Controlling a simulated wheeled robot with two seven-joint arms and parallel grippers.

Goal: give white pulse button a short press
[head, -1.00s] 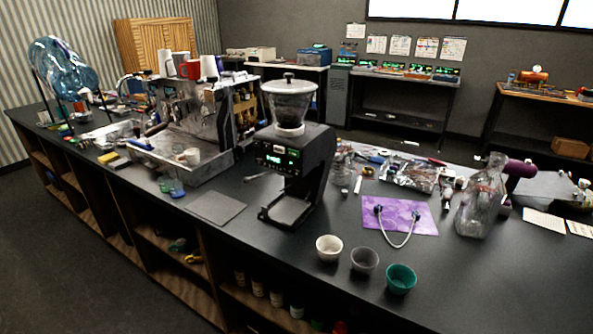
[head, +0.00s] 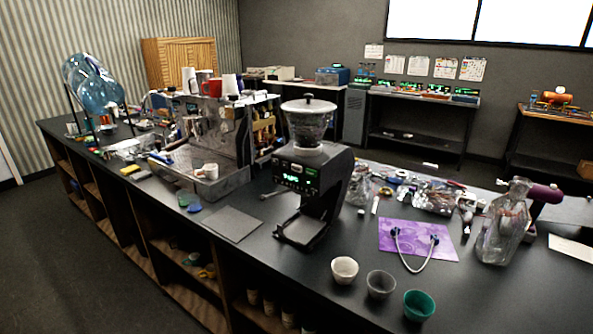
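A black coffee grinder (head: 325,190) with a clear lidded hopper (head: 308,122) stands upright on the dark counter. Its front panel (head: 293,174) has a lit green display and small controls around it. The white pulse button is too small to tell apart on that panel. Neither of my grippers shows in the head view.
A silver espresso machine (head: 215,135) stands left of the grinder. A grey mat (head: 232,224) lies in front. White (head: 344,270), grey (head: 380,284) and green (head: 418,305) cups stand at the front right. A purple mat (head: 418,240) and a glass jug (head: 503,225) are further right.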

